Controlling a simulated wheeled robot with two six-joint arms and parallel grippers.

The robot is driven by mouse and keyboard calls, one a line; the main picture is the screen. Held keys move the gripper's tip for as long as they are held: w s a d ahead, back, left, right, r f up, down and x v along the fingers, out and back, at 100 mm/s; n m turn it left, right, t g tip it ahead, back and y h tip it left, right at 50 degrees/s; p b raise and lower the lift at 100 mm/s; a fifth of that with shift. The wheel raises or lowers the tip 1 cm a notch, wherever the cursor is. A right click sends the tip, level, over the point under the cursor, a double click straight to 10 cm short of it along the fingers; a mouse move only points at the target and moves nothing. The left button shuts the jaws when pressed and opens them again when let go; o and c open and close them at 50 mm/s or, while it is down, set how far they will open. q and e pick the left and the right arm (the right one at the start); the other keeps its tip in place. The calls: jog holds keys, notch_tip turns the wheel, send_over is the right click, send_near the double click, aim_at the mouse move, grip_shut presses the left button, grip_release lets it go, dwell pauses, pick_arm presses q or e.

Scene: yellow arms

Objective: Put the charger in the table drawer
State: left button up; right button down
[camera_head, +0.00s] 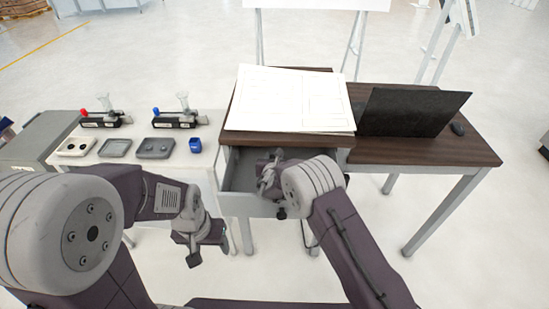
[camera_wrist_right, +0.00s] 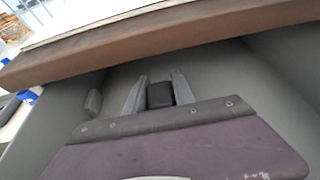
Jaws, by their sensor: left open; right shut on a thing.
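The table drawer (camera_head: 238,205) is pulled open below the wooden tabletop; its grey inside fills much of the right wrist view (camera_wrist_right: 265,85). My right gripper (camera_head: 265,182) is inside or just over the drawer opening. In the right wrist view its two fingers (camera_wrist_right: 159,90) are shut on a small dark block, which I take for the charger (camera_wrist_right: 160,96). In the head view the charger is hidden by my right wrist. My left gripper (camera_head: 207,243) is open and empty, in front of the white side table, left of the drawer.
The tabletop edge (camera_wrist_right: 150,38) runs close above my right gripper. Papers (camera_head: 290,98), a black laptop (camera_head: 408,112) and a mouse (camera_head: 457,129) lie on the tabletop. The white side table (camera_head: 135,131) holds trays, a blue cup (camera_head: 195,145) and two small devices.

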aim_at(274, 157)
jog(key=c, duration=1.1)
grip_release()
jog(key=shift+s+f, duration=0.15)
jog(key=shift+f, duration=0.2)
jog(key=shift+o, duration=0.2)
notch_tip(274, 157, up, 2)
jog(key=p, duration=0.2)
jog(key=shift+p, duration=0.35)
jog(key=shift+s+f+b, duration=0.2)
jog(key=shift+s+b, duration=0.5)
jog(key=shift+s, duration=0.05)
jog(key=v, duration=0.5)
jog(key=shift+r+b, duration=0.2)
jog(key=shift+b, duration=0.1)
jog(key=shift+s+r, duration=0.2)
jog(key=shift+s, duration=0.1)
jog(key=shift+w, duration=0.1)
jog(key=shift+r, duration=0.1)
